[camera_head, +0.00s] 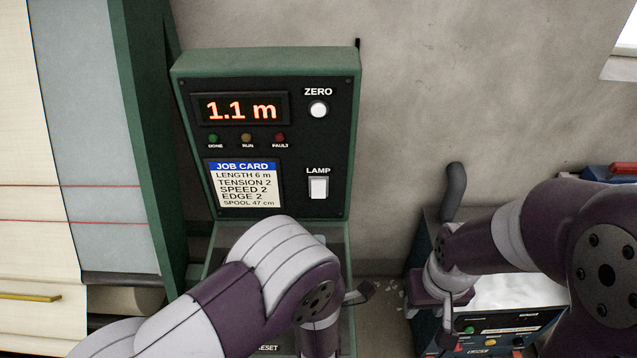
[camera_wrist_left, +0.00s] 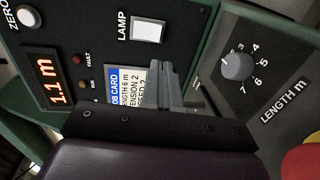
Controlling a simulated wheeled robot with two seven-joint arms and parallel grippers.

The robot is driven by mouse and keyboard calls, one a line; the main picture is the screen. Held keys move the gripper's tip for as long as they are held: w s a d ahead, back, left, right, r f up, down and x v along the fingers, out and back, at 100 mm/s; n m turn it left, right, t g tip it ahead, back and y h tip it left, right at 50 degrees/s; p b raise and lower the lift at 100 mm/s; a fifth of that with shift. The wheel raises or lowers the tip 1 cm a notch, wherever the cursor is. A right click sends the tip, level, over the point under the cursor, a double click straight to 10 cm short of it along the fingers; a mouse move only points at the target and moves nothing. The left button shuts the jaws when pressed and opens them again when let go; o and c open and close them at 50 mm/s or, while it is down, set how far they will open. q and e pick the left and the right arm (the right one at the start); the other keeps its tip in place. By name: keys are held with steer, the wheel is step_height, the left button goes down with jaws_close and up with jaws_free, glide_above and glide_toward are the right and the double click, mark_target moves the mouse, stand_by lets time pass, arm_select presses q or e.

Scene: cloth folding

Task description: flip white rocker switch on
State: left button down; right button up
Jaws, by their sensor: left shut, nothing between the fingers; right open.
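The white rocker switch (camera_head: 318,187) sits under the LAMP label on the upright black panel of a green machine. In the left wrist view the switch (camera_wrist_left: 149,31) is near the top; I cannot tell which way it is tipped. My left gripper (camera_wrist_left: 163,72) is shut and empty, its fingers pointing up in front of the job card, below the switch and apart from it in the picture. In the head view my left forearm hides most of the left gripper. My right gripper (camera_head: 437,318) is open and empty at the right, away from the switch.
A round white ZERO button (camera_head: 318,109) is above the switch. A display (camera_head: 241,108) reads 1.1 m, above the job card (camera_head: 243,184). A LENGTH knob (camera_wrist_left: 237,67) is on the lower panel. A blue box with buttons (camera_head: 490,330) is beside my right gripper.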

arm_select(q)
steer(key=p, duration=0.5)
glide_toward(319, 197)
steer(key=w, duration=0.5)
steer(key=shift+w+a+f, duration=0.1)
steer(key=shift+w+f, duration=0.1)
steer(key=shift+w, duration=0.15)
steer(key=shift+w+f, duration=0.2)
steer(key=shift+w, duration=0.35)
arm_select(e)
steer(key=r, duration=0.2)
steer(key=s+r, duration=0.1)
steer(key=r, duration=0.2)
steer(key=shift+s+r, duration=0.15)
steer(key=shift+r, duration=0.2)
